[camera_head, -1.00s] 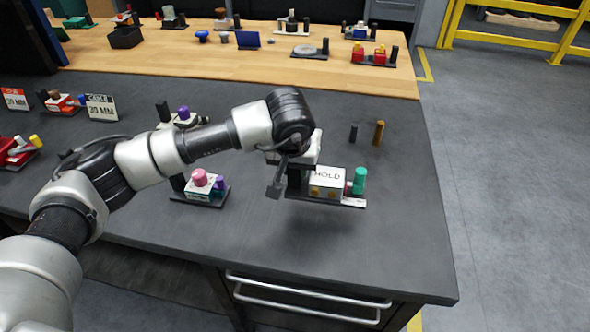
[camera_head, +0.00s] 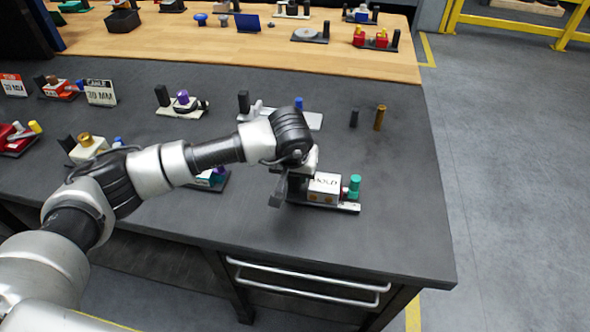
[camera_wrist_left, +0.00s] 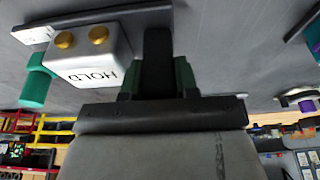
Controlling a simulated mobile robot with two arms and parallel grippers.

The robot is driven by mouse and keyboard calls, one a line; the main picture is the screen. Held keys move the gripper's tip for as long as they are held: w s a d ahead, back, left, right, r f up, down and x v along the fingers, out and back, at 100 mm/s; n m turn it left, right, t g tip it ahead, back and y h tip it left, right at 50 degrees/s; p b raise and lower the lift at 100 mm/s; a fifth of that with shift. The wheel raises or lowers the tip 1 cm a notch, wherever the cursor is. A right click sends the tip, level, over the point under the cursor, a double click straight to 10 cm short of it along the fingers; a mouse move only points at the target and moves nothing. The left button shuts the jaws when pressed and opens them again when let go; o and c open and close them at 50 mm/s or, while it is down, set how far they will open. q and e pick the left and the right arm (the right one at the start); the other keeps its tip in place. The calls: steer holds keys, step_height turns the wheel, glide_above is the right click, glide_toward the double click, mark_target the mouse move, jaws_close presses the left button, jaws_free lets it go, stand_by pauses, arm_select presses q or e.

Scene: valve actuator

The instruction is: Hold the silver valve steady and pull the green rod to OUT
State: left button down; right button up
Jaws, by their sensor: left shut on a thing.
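The silver valve (camera_head: 325,188) is a boxy block marked HOLD with gold round fittings on its side, on a dark base plate. It shows upside down in the left wrist view (camera_wrist_left: 94,66). The green rod (camera_head: 354,183) stands upright at its right end; it also shows in the left wrist view (camera_wrist_left: 36,86). My left gripper (camera_head: 283,188) is at the left end of this unit, beside the block, and appears shut on its black post (camera_wrist_left: 157,55). A white label (camera_wrist_left: 34,34) on the base is too small to read. My right gripper is not in view.
A grey unit with a blue knob (camera_head: 298,103) is behind my arm. Other small fixtures stand left. The dark table (camera_head: 400,210) is clear to the right and front.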

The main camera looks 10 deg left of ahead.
arm_select(q)
steer(key=shift+f, duration=0.5)
stand_by(0.8)
